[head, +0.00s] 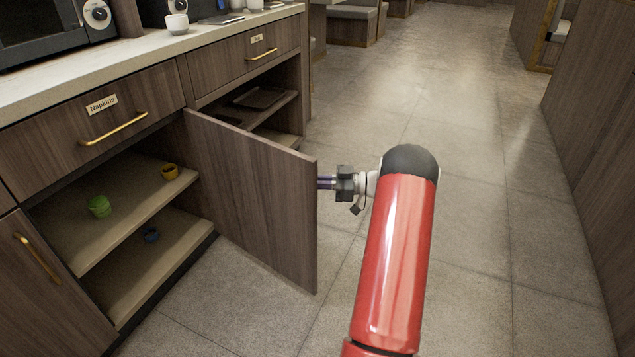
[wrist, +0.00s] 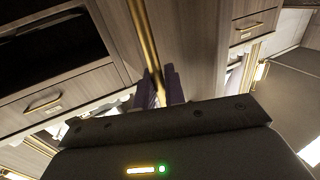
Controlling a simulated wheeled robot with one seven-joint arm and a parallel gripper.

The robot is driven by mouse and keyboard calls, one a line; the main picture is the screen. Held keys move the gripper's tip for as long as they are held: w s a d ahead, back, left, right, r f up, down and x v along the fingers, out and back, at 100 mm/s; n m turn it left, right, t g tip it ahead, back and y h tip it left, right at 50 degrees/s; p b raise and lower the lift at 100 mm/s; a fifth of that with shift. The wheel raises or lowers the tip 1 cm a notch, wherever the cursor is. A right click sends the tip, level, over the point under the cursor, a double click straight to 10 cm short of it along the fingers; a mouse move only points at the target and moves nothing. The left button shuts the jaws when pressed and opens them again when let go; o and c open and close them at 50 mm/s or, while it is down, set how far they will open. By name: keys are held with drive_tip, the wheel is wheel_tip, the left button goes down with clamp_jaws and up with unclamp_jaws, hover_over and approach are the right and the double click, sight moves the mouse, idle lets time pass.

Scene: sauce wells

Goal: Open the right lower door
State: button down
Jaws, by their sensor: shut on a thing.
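The wood-look lower door (head: 255,190) stands swung far out from the cabinet, its plain face toward the head view. Its hinge side is at the post between two open compartments. My gripper (head: 324,183) is at the door's free edge, partly hidden behind it. In the wrist view, the purple fingers of my gripper (wrist: 161,87) are shut on the long gold handle (wrist: 142,40) of the door. The handle is hidden in the head view.
The Napkins drawer (head: 95,110) above is shut. A closed door (head: 45,290) is at left. Tiled floor (head: 480,200) at right is clear.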

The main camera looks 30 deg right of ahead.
drive_tip(key=shift+w+a, duration=0.1)
drive_tip(key=shift+a, duration=0.1)
drive_tip(key=c, duration=1.6)
unclamp_jaws()
drive_tip(key=v, duration=0.7)
drive_tip(key=shift+s+d+b, duration=0.25)
drive_tip(key=shift+d+b, duration=0.05)
drive_tip(key=shift+d, duration=0.05)
